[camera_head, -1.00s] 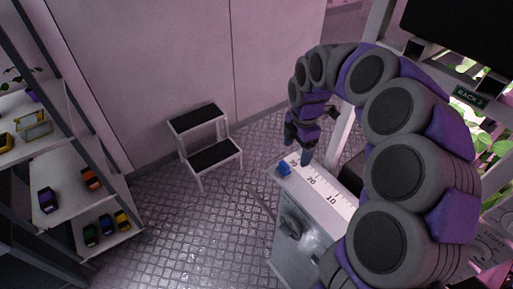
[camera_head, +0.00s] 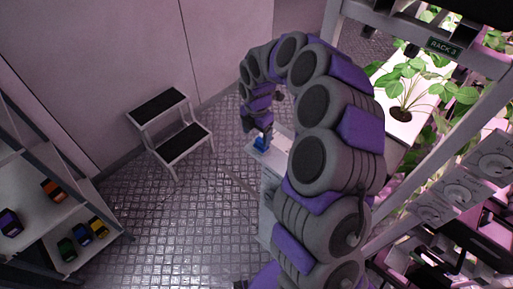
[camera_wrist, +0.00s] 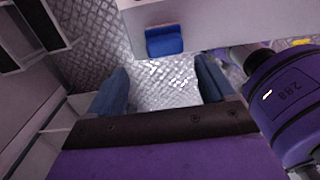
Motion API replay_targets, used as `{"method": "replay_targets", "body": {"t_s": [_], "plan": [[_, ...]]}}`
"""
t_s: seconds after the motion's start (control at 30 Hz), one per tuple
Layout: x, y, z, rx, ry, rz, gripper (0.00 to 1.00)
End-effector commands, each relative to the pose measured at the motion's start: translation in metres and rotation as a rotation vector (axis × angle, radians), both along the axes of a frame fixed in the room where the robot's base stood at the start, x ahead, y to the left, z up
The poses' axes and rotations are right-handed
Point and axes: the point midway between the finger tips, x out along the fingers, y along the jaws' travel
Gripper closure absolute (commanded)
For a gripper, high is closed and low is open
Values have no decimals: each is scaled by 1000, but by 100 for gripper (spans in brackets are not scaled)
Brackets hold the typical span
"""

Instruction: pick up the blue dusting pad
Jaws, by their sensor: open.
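The blue dusting pad (camera_head: 261,143) lies on the pale top of a small cabinet (camera_head: 283,137), near its left end. In the wrist view the pad (camera_wrist: 164,40) is a small blue block at the edge of the pale surface, ahead of the fingertips. My gripper (camera_head: 257,124) is just above the pad in the head view, partly overlapping it. In the wrist view my gripper (camera_wrist: 160,84) has its two blue-grey fingers wide apart with nothing between them. The pad lies beyond the fingertips, roughly centred between them. The head view does not clearly show the gap to the pad.
A two-step stool (camera_head: 170,125) stands against the wall at left. A shelf (camera_head: 40,215) with small coloured blocks is at far left. A plant rack labelled RACK 3 (camera_head: 445,48) stands close on the right of my arm. The patterned floor between stool and cabinet is mostly clear.

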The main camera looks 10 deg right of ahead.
Motion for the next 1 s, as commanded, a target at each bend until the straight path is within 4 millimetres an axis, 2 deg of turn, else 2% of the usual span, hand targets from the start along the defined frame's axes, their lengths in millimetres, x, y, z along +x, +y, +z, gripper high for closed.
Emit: {"method": "replay_targets", "body": {"t_s": [0.03,0.23,0.6,0.83,1.0], "plan": [[0,-3,-9,2,2,-3,17],[1,-8,-19,10,-4,-4,17],[1,3,-66,-3,1,-2,17],[1,-3,-67,3,-3,-3,17],[1,-7,-66,7,-4,-4,32]]}}
